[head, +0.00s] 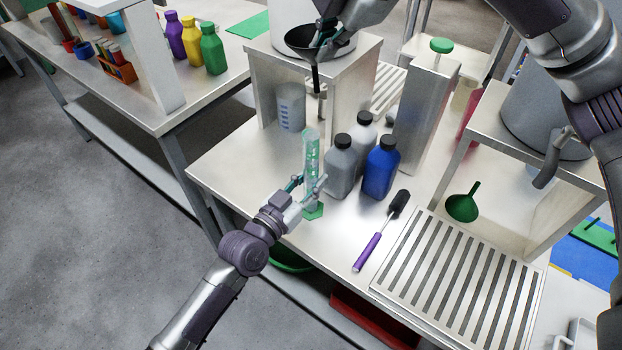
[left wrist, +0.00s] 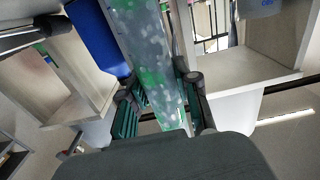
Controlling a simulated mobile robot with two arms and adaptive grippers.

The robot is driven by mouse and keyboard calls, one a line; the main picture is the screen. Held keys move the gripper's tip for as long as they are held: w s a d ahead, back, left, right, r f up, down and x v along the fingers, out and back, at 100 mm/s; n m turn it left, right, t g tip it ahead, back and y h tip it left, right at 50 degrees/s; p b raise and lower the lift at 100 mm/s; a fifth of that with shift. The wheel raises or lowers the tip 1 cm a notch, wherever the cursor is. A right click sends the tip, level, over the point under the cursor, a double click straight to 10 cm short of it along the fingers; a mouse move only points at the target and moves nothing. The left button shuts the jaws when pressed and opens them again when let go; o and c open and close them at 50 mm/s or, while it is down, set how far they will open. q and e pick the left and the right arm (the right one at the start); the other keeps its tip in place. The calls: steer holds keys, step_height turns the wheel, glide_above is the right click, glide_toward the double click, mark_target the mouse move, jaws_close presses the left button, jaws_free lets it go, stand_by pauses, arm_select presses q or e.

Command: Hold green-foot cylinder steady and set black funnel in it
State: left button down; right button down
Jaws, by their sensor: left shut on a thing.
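The clear graduated cylinder (head: 311,160) stands upright on its green foot (head: 313,211) near the table's front left edge. My left gripper (head: 307,188) is shut around its lower part. In the left wrist view the cylinder (left wrist: 152,58) runs between the fingers of my left gripper (left wrist: 160,105). The black funnel (head: 300,40) is at the top of the head view, stem down, its stem tip above the cylinder's mouth in the picture and apart from it. My right gripper (head: 323,34) is shut on the funnel's rim and partly covers it.
Two grey bottles and a blue bottle (head: 381,168) stand close right of the cylinder. A beaker (head: 291,107) stands behind it, under a raised stand (head: 262,70). A purple-handled brush (head: 367,252), a slotted rack (head: 455,275) and a green funnel (head: 462,207) lie to the right.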

step_height(320, 180, down, 3)
steer(key=shift+f+y, duration=0.1)
steer(key=shift+y, duration=0.5)
steer(key=shift+f, duration=0.1)
steer(key=shift+f, duration=2.15)
steer(key=shift+s+a+f, duration=0.15)
steer(key=shift+s+f, duration=0.1)
steer(key=shift+f, duration=0.4)
steer(key=shift+a+f, duration=0.1)
steer(key=shift+f, duration=0.25)
steer(key=shift+s+a+f, duration=0.1)
steer(key=shift+s+f, duration=0.1)
steer(key=shift+f, duration=0.6)
stand_by(0.3)
